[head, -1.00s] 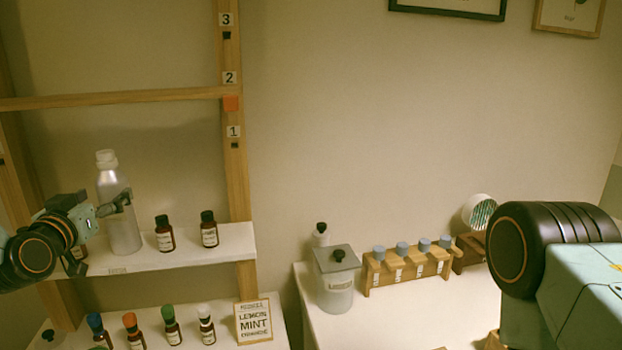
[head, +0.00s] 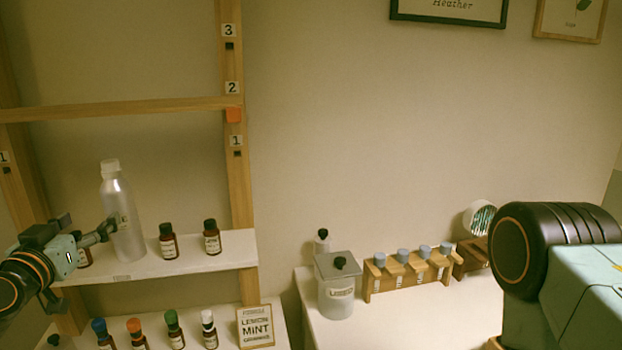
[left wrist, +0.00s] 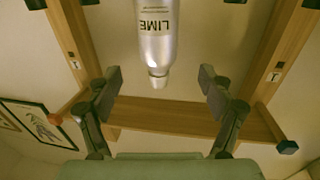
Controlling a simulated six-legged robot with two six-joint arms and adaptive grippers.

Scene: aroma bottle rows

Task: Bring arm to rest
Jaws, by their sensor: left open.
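My left gripper (head: 86,226) is at the left of the head view, in front of the lower shelf. It is open and empty. A silver bottle with a pale cap (head: 121,215) stands upright on that shelf, just beyond the gripper. In the left wrist view the bottle, labelled LIME (left wrist: 156,40), appears upside down, between and beyond the two spread fingers (left wrist: 158,78), with clear gaps on both sides. One finger overlaps the bottle's edge in the head view; I cannot tell contact there. My right gripper is not in view; part of my right arm fills the right side.
Small dark bottles (head: 168,242) stand on the lower shelf (head: 205,258). Coloured-cap bottles (head: 173,330) and a LEMON MINT card (head: 256,327) are below. A lidded jar (head: 338,298) and wooden rack (head: 408,273) stand on the right counter. A wooden crossbar (head: 120,109) spans above.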

